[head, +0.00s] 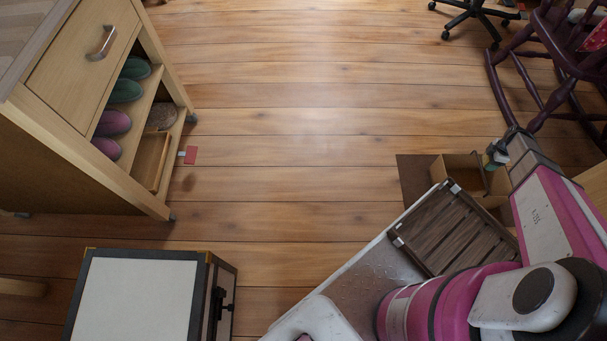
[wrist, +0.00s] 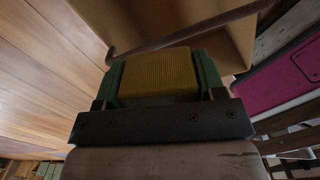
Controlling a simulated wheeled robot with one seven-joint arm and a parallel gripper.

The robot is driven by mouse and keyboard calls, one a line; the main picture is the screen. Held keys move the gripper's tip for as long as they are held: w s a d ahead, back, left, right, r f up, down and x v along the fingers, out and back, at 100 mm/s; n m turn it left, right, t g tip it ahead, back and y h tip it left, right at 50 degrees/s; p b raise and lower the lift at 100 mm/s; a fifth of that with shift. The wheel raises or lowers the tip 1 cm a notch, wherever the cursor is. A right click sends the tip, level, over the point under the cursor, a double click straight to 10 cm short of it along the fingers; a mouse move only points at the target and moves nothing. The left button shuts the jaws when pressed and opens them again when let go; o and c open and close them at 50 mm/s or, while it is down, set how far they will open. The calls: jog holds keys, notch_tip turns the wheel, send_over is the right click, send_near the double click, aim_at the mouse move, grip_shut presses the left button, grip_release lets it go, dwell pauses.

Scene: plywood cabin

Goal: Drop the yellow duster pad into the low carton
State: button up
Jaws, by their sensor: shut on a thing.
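The yellow duster pad (wrist: 160,75) is held between the green fingers of my gripper (wrist: 158,82) in the wrist view. Its ribbed face shows. In the head view my gripper (head: 491,159) is over the right part of the low tan carton (head: 450,165), which stands open on the floor. The carton also fills the top of the wrist view (wrist: 215,22), beyond the pad. The pad is apart from the carton walls as far as I can see. My arm hides the carton's right side.
A purple rocking chair (head: 545,70) stands behind. A shoe cabinet (head: 100,90) and a white-topped case (head: 140,295) are left. The middle floor is clear.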

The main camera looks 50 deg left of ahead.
jog(key=o, duration=1)
jog(key=shift+c, duration=0.2)
notch_tip(320, 180, up, 11)
jog(key=shift+f, duration=0.1)
